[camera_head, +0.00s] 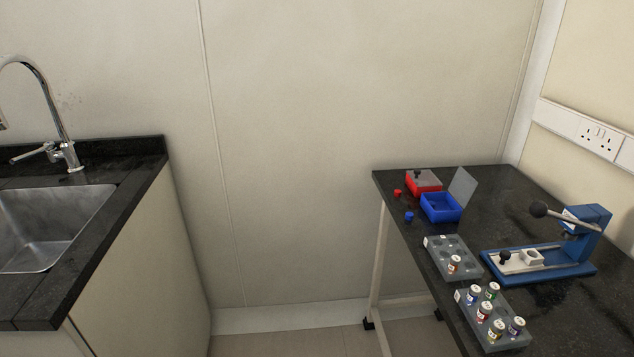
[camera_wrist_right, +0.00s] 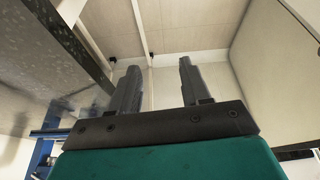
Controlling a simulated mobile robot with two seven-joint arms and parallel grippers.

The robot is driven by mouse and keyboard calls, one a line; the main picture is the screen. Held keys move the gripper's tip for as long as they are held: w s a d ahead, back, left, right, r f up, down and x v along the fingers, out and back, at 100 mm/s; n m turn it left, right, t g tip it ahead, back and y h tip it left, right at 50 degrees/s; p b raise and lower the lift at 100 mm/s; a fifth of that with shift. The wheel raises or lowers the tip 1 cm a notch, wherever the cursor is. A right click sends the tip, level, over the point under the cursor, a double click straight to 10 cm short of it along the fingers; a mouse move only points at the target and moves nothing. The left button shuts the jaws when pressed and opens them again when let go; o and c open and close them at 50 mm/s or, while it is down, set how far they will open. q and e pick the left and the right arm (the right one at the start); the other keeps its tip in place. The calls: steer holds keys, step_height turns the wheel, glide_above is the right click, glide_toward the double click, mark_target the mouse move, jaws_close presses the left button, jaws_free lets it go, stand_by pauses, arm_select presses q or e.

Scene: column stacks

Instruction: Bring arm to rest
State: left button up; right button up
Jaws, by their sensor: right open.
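My right gripper (camera_wrist_right: 158,88) shows in the right wrist view. Its two dark fingers stand apart with nothing between them. The dark edge of a speckled surface (camera_wrist_right: 50,35) runs along the upper left of that view, apart from the fingers. Neither of my arms shows in the head view, and my left gripper is in neither view.
A black table (camera_head: 560,315) at right holds a blue lever press (camera_head: 575,258), two grey racks (camera_head: 455,245) (camera_head: 505,338) with small vials, an open blue box (camera_head: 440,207) and a red box (camera_head: 422,183). A sink counter (camera_head: 100,250) stands at left. Floor between is clear.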

steer(key=w+a+f+t+y, duration=0.1)
steer(key=w+a+f+t, duration=0.2)
steer(key=f, duration=0.6)
steer(key=shift+w+n+t+y, duration=0.3)
steer(key=shift+w+n+t, duration=0.1)
steer(key=shift+w+t, duration=1.2)
